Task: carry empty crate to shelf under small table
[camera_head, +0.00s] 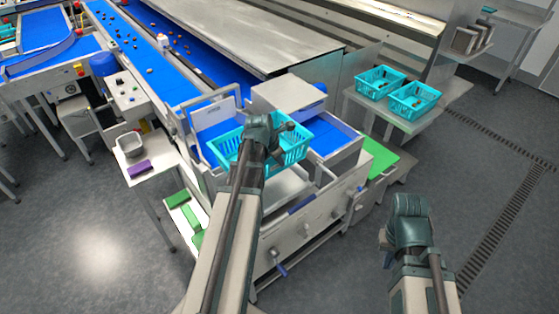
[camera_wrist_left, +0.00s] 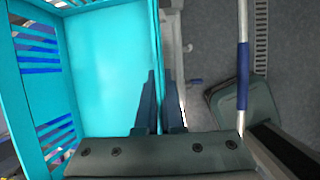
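A turquoise slatted crate (camera_head: 292,152) is at the end of the blue-belted machine, partly behind my left gripper (camera_head: 268,138). In the left wrist view the crate (camera_wrist_left: 105,60) fills the left side, and its visible floor is bare. The two dark fingers of my left gripper (camera_wrist_left: 160,105) are close together on either side of the crate's wall. I cannot tell if the crate rests on the machine. My right gripper (camera_head: 408,225) hangs over the floor at the right, away from the crate, with its fingertips hidden. A small table (camera_head: 432,125) stands at the right back.
Two turquoise crates (camera_head: 380,80) (camera_head: 413,100) with dark contents stand on the small table. A green surface (camera_head: 380,158) lies lower, beside the machine. A side stand at left holds a grey bin (camera_head: 130,146) and a purple block (camera_head: 140,167). The floor at right is open.

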